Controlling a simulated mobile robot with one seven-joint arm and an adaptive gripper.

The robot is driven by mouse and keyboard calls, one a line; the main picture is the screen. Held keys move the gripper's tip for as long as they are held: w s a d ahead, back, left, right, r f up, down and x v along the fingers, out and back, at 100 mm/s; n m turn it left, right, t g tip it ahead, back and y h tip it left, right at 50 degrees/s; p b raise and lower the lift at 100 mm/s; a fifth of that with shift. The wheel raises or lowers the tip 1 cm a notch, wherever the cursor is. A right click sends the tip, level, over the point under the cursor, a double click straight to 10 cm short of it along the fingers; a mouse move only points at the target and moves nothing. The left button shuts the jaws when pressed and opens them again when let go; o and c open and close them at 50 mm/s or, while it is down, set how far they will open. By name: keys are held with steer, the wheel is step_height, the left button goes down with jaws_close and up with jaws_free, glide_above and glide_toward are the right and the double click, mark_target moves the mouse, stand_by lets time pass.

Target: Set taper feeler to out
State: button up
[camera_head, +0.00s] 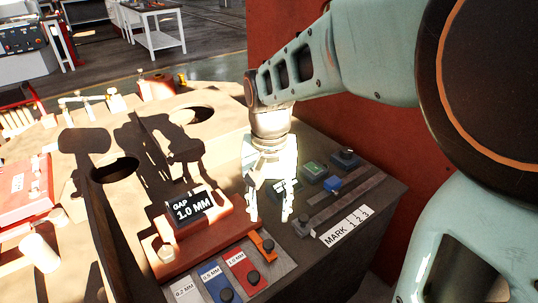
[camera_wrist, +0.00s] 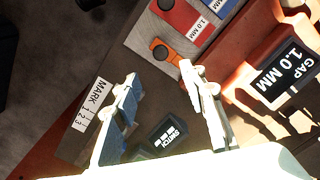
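My gripper (camera_head: 268,216) is open and empty, pointing down over the dark panel at the bench's right end. Its two fingers also show spread apart in the wrist view (camera_wrist: 158,78). In the wrist view the orange piece (camera_wrist: 186,46) lies just beyond the fingertips, touched by neither finger as far as I can tell. No label names the taper feeler; the orange piece may be it. A display (camera_head: 193,208) reads "GAP 1.0 MM".
Knobbed plates marked 0.2, 0.5 and 1.0 MM, including a blue one (camera_head: 215,280) and a red one (camera_head: 243,268), lie beside the orange piece. A "MARK 1 2 3" label (camera_head: 347,226) and a blue slider (camera_head: 333,184) are at right.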

mark_target(269, 243)
step_height(269, 243, down, 11)
steer(key=shift+r+b, duration=0.2)
steer(key=shift+b, duration=0.95)
jaws_close()
